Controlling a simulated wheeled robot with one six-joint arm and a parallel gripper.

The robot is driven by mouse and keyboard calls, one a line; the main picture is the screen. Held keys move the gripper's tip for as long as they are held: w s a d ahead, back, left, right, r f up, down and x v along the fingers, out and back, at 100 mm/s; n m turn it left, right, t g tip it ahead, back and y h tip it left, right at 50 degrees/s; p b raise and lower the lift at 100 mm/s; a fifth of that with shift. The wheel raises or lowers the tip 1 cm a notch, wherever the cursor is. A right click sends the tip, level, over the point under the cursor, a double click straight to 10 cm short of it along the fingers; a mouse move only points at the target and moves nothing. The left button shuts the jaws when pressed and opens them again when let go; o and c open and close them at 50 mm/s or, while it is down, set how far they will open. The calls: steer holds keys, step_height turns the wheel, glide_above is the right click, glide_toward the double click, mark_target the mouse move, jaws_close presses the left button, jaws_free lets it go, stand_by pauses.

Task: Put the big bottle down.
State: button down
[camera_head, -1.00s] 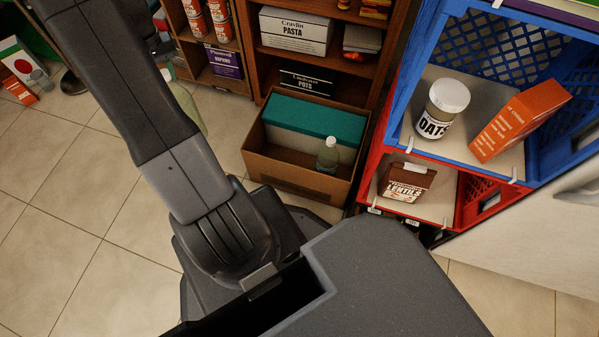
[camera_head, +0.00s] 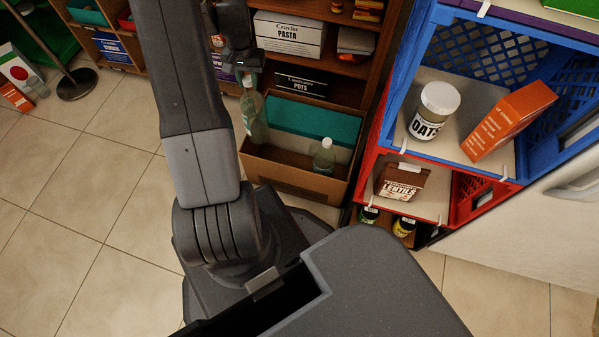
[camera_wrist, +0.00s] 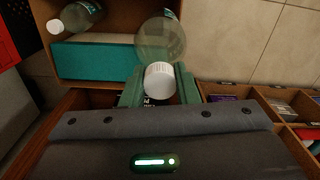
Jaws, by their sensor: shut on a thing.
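The big bottle (camera_head: 253,117), clear and greenish, hangs upright from my gripper (camera_head: 246,75) at the left end of an open cardboard box (camera_head: 300,182). In the wrist view my gripper (camera_wrist: 160,88) is shut at the white cap of the big bottle (camera_wrist: 161,40), and the bottle's body overlaps the box's edge. I cannot tell how far its base is above the box floor. A smaller clear bottle (camera_head: 324,158) stands inside the box at the right; it also shows in the wrist view (camera_wrist: 75,17).
A teal box (camera_head: 300,115) fills the back of the cardboard box. A wooden shelf (camera_head: 345,65) stands behind. Stacked blue (camera_head: 399,80) and red (camera_head: 373,165) crates with oats and lentils stand at the right.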

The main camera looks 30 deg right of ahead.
mark_target(254, 111)
steer(key=s+d+f+m+b, duration=0.1)
steer(key=f+b, duration=0.3)
steer(key=f, duration=0.7)
steer(key=s+d+f+b, duration=0.2)
steer(key=d+f+b, duration=0.1)
steer(key=f, duration=0.9)
steer(key=shift+s+d+m+b, duration=0.15)
steer(key=shift+m+b, duration=0.25)
steer(key=shift+b, duration=0.4)
steer(key=c, duration=1.1)
jaws_free()
steer(key=shift+s, duration=0.1)
step_height(254, 111, up, 12)
steer(key=p, duration=0.4)
steer(key=shift+r, duration=0.1)
